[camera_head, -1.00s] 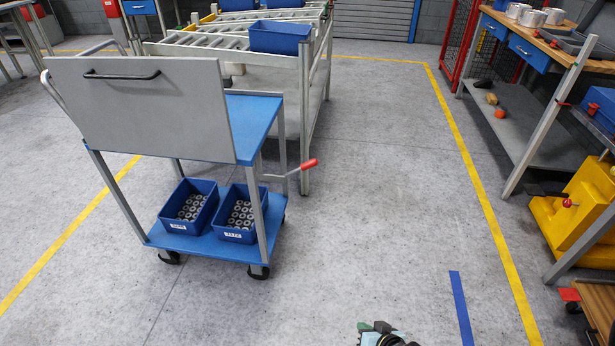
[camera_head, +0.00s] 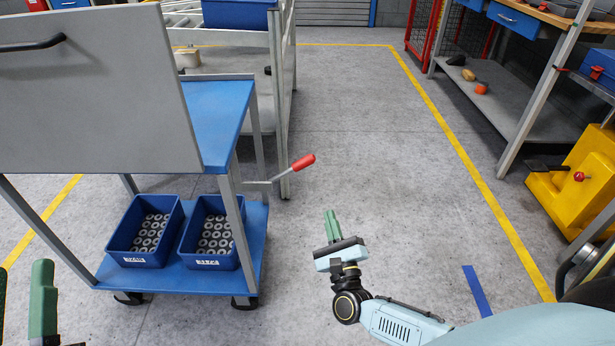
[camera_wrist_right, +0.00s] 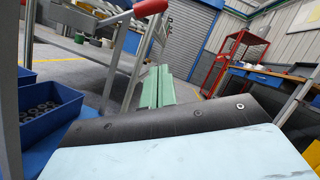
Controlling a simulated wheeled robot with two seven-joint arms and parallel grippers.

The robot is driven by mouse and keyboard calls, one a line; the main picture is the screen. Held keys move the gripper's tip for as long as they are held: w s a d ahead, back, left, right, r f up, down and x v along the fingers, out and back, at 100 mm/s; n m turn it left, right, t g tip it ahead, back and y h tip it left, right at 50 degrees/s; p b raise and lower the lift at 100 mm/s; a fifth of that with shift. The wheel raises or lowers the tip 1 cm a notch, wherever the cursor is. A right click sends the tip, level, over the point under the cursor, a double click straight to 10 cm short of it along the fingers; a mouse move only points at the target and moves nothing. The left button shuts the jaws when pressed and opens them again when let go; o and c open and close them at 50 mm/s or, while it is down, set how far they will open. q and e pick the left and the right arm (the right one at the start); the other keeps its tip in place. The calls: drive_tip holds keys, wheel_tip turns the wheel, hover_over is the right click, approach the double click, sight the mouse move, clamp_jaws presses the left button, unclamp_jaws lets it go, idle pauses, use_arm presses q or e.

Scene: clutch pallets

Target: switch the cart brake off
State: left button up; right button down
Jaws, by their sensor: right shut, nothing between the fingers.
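The cart has a grey panel (camera_head: 90,95), blue shelves and dark casters, and stands at the left. Its brake lever (camera_head: 262,183) sticks out to the right and ends in a red grip (camera_head: 303,162), angled up. In the right wrist view the red grip (camera_wrist_right: 150,8) shows at the top, beyond the fingers. My right gripper (camera_head: 331,217) is shut and empty, lower right of the red grip and apart from it. Its green fingers (camera_wrist_right: 157,88) lie together in the wrist view. My left gripper (camera_head: 22,295) is at the bottom left edge, its green fingers apart, partly cut off.
Two blue bins (camera_head: 145,232) of metal rings stand on the cart's lower shelf. A roller rack (camera_head: 285,110) stands behind the cart. A workbench (camera_head: 520,20) and a yellow block (camera_head: 575,175) are at the right. The floor between is clear.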

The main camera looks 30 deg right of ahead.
sight(288, 170)
use_arm(q)
drive_tip(key=shift+s, duration=0.1)
use_arm(e)
drive_tip(key=shift+s, duration=0.1)
